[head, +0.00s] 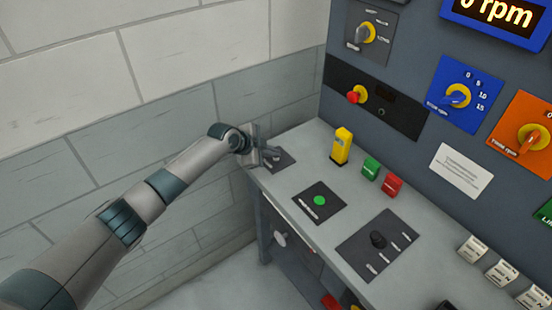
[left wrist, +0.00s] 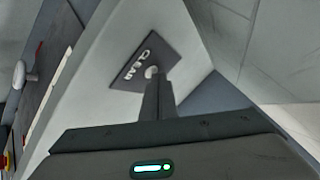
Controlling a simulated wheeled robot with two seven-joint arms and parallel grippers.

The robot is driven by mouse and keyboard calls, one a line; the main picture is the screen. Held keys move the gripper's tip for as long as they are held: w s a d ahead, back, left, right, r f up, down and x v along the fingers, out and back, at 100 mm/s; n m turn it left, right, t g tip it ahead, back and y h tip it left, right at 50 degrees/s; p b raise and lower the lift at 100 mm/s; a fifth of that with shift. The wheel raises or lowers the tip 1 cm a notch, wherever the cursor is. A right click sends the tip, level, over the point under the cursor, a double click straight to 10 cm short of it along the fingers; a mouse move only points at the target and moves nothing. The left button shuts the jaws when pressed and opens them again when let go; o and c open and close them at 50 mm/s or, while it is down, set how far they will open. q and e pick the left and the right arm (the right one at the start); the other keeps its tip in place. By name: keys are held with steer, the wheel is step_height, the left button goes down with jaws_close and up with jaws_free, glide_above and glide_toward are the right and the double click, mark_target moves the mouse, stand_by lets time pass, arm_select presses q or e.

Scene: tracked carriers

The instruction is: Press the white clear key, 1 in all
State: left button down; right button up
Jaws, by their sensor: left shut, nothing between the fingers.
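A white round key (left wrist: 151,72) sits on a dark square plate (left wrist: 137,64) in the left wrist view, with pale lettering beside it. The same plate (head: 284,163) lies at the far left corner of the console top in the head view, partly behind my gripper. My left gripper (head: 274,155) is shut and empty, its fingertips over this plate. In the left wrist view the shut fingertips (left wrist: 154,78) lie right at the white key and cover its lower edge. I cannot tell whether they touch it. My right gripper is not in view.
The grey console top (head: 330,222) holds a green button (head: 319,201), a black knob (head: 378,239), a yellow block (head: 341,146), and green (head: 370,168) and red (head: 392,185) blocks. White rocker switches (head: 472,248) stand at the right. A wall (head: 190,110) runs close along the left.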

arm_select(q)
steer(key=shift+f, duration=0.1)
stand_by(0.5)
steer(key=shift+r+p, duration=0.4)
steer(key=shift+r, duration=0.45)
steer(key=shift+r+p, duration=1.5)
steer(key=shift+r, duration=1)
steer(key=shift+a+f, duration=0.1)
